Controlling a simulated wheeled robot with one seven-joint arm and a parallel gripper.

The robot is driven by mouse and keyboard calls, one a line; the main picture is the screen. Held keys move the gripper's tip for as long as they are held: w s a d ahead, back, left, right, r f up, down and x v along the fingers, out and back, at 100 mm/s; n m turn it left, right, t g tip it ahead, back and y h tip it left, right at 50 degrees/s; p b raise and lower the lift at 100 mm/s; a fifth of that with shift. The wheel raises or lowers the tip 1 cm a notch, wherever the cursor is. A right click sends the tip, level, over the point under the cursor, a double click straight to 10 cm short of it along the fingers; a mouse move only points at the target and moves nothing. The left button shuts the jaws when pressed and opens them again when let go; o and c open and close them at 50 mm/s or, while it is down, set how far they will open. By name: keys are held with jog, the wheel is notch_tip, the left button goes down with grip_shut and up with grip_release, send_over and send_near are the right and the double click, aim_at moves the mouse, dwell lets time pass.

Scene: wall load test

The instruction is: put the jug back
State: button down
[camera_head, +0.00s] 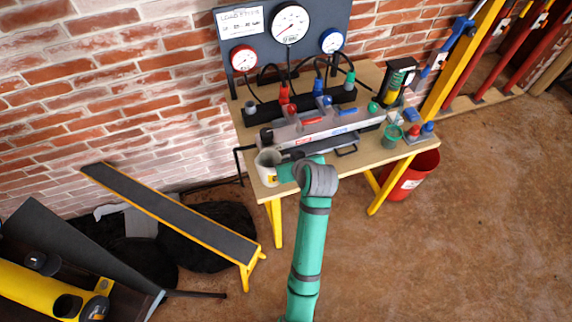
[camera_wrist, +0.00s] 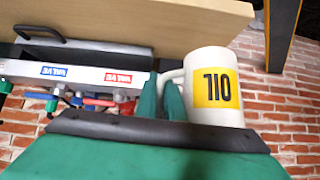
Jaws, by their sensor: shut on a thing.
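The jug (camera_head: 268,166) is a cream-white mug-shaped vessel at the left front corner of the wooden workbench (camera_head: 262,192). In the wrist view the jug (camera_wrist: 213,72) carries a yellow label reading OIL, upside down in that picture. My gripper (camera_wrist: 162,98) is shut on the jug's handle, one green finger at each side of it. In the head view my gripper (camera_head: 287,172) is partly hidden behind my wrist, to the right of the jug. The jug looks upright; I cannot tell whether its base touches the bench.
A grey valve block (camera_head: 325,126) with coloured handles lies along the bench behind my gripper. A gauge board (camera_head: 285,38) stands against the brick wall. A green cup (camera_head: 392,135) is at the right. A red bucket (camera_head: 412,175) and a yellow-edged ramp (camera_head: 175,215) flank the bench.

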jog(key=shift+w+a+f, duration=0.65)
jog(key=shift+f, duration=0.25)
jog(key=shift+w+a+f, duration=0.15)
jog(key=shift+w+f, duration=0.25)
jog(key=shift+f, duration=1.6)
jog(key=shift+f, duration=0.15)
jog(key=c, duration=2.2)
grip_release()
jog(key=shift+o, duration=0.2)
